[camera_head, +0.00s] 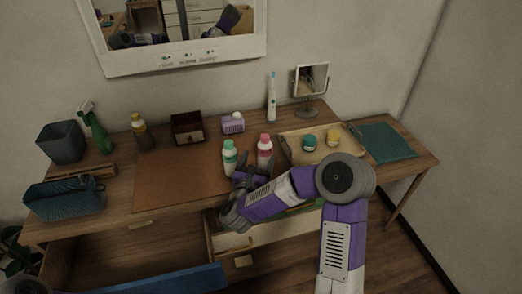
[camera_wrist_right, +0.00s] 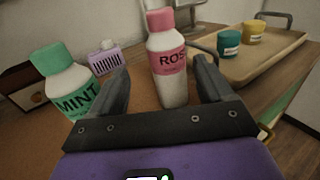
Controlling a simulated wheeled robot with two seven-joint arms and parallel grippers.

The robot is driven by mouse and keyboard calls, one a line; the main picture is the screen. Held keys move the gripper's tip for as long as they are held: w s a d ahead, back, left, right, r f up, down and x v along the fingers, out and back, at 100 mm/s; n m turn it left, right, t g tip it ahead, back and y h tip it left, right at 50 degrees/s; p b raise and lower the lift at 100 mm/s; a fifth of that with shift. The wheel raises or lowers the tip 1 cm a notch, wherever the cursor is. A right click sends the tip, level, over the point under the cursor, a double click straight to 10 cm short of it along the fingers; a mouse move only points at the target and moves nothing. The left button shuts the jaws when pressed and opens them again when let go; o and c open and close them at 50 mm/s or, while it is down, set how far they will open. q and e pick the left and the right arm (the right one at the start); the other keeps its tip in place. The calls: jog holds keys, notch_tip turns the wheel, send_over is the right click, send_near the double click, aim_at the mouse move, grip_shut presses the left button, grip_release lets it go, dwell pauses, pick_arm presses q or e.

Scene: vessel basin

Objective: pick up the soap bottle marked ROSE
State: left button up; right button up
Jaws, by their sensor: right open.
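The soap bottle marked ROSE (camera_head: 265,157) is white with a pink cap and pink label, upright on the desk. In the right wrist view the ROSE bottle (camera_wrist_right: 168,62) stands between and beyond the fingers, its label partly readable. The bottle marked MINT (camera_head: 229,160), with a green cap and label, stands just left of it; MINT (camera_wrist_right: 68,85) is outside the left finger in the wrist view. My right gripper (camera_head: 246,174) is open and empty in front of the two bottles. My left gripper is not in view.
A tray (camera_head: 295,155) with teal (camera_head: 309,142) and yellow (camera_head: 334,138) jars stands to the right. A purple box (camera_head: 233,123) and wooden box (camera_head: 187,128) stand behind. An open drawer (camera_head: 230,241) lies below the desk edge. The brown mat (camera_head: 175,180) is clear on the left.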

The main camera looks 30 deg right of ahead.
aim_at(263, 153)
jog(key=shift+w+d, duration=0.15)
jog(key=shift+d, duration=0.35)
jog(key=x, duration=0.3)
jog(key=shift+d, duration=0.4)
jog(key=shift+w+d+b, duration=0.3)
jog(key=shift+w, duration=0.1)
jog(key=c, duration=1.2)
